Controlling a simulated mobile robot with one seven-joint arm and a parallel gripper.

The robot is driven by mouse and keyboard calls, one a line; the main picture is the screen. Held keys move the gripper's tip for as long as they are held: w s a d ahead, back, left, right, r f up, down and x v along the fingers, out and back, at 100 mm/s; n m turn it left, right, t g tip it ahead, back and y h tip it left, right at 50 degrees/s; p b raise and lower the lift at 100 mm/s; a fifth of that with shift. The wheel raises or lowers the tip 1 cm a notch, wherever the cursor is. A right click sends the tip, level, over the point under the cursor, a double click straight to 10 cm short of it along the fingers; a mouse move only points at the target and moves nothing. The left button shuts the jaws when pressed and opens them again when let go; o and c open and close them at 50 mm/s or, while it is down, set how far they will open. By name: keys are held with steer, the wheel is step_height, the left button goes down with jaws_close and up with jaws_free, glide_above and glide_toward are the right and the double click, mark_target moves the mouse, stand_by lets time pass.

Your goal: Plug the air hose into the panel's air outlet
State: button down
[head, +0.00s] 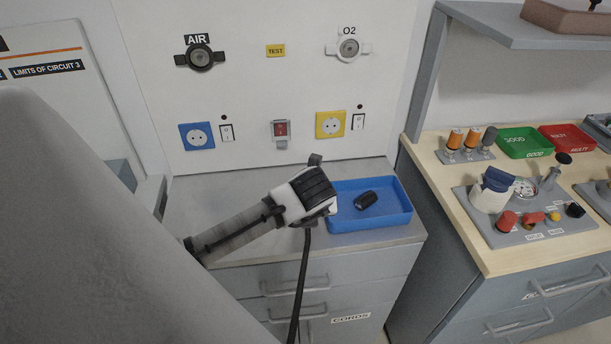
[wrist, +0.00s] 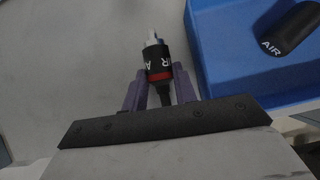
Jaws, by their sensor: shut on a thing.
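The panel's AIR outlet (head: 200,57) is a dark round port with side lugs at the panel's upper left, under an AIR label. My gripper (wrist: 158,80) is shut on the air hose's plug (wrist: 157,62) in the wrist view. The plug is black with a red band, AIR lettering and a pale metal tip pointing away from the gripper. In the head view the black hose (head: 301,280) hangs from my gripper past the counter's front edge. The plug and fingers are hidden or unclear there. My gripper is below and right of the AIR outlet, apart from the panel.
An O2 outlet (head: 349,48) sits upper right on the panel. Sockets and switches line the panel below. A blue tray (head: 405,208) on the counter, beside my gripper, holds a black AIR-marked piece (head: 366,200). A wooden bench (head: 445,182) with several fittings stands right.

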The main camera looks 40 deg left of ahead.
steer(key=shift+r+p, duration=1.1)
steer(key=shift+r, duration=0.4)
steer(key=shift+w, duration=0.1)
